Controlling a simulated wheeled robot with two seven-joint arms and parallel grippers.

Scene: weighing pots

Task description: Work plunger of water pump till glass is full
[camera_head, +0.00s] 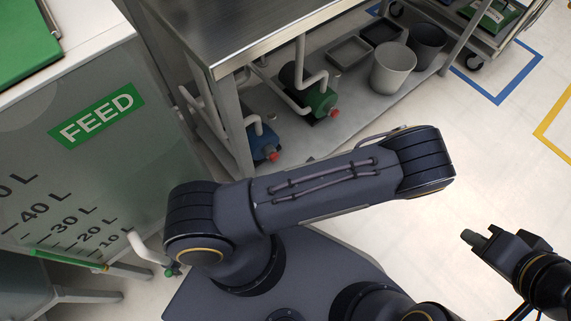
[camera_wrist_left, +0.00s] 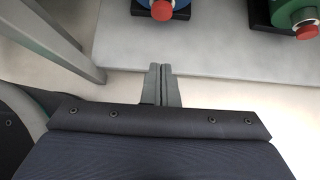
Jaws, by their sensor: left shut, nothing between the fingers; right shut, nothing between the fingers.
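A blue pump body (camera_head: 262,139) with a red knob (camera_head: 273,156) sits on the lower shelf of a metal bench in the head view. A green pump body (camera_head: 318,98) with a red knob (camera_head: 334,113) sits to its right. In the left wrist view the blue one's red knob (camera_wrist_left: 162,10) is at the top edge, beyond my left gripper (camera_wrist_left: 161,68), which is shut and empty, apart from the knob. The green one's red knob (camera_wrist_left: 306,31) is at the upper right. My right gripper (camera_head: 470,239) is shut and empty over the floor. I cannot make out a glass.
The metal bench (camera_head: 236,30) overhangs the shelf, with a leg at the left. Grey bins (camera_head: 393,70) and dark trays stand on the shelf. A tank marked FEED (camera_head: 97,115) is at the left. The pale floor (camera_head: 490,160) at the right is open.

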